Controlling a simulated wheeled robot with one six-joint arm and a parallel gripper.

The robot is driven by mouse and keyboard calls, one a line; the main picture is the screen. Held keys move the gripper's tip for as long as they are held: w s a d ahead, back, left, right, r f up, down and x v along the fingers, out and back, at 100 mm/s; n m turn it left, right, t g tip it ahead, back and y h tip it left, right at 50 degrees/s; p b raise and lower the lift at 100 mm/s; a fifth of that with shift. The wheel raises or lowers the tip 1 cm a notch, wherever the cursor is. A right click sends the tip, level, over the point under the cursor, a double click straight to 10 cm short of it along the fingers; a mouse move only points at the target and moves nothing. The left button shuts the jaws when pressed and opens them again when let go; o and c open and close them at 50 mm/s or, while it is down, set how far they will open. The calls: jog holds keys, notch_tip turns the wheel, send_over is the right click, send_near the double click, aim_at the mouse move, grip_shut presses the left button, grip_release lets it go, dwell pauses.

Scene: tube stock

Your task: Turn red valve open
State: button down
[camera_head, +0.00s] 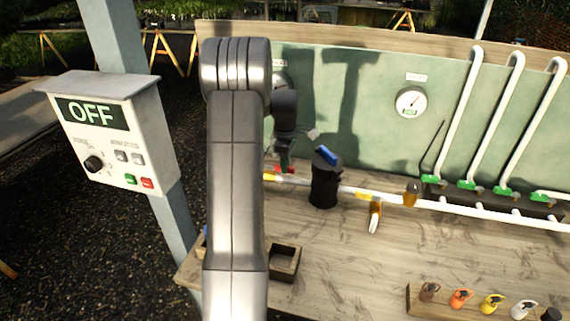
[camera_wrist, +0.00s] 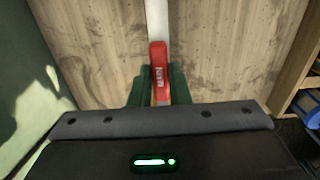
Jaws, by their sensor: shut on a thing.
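The red valve handle (camera_wrist: 158,66) shows in the middle of the wrist view, in line with a white pipe (camera_wrist: 157,18). Lettering on it is too small to read surely. My gripper (camera_wrist: 157,92) is shut on the handle, with one dark green finger on each side of it. In the head view my gripper (camera_head: 284,163) is at the back left of the wooden bench, and only a bit of the red handle (camera_head: 285,170) shows below it. My arm hides part of the pipe there.
A black cylinder with a blue handle (camera_head: 325,180) stands just right of my gripper. A gauge (camera_head: 410,102) and several white pipes with green valves are on the right. A control box (camera_head: 107,130) reading OFF is at left. A small open wooden box (camera_head: 284,262) sits in front.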

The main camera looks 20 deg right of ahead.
jog(key=shift+r, duration=0.1)
jog(key=c, duration=1.4)
grip_release()
jog(key=shift+o, duration=0.2)
notch_tip(320, 180, up, 14)
jog(key=b, duration=0.1)
jog(key=shift+f, duration=0.25)
notch_tip(320, 180, down, 14)
jog(key=shift+r+p, duration=0.1)
jog(key=shift+p, duration=0.4)
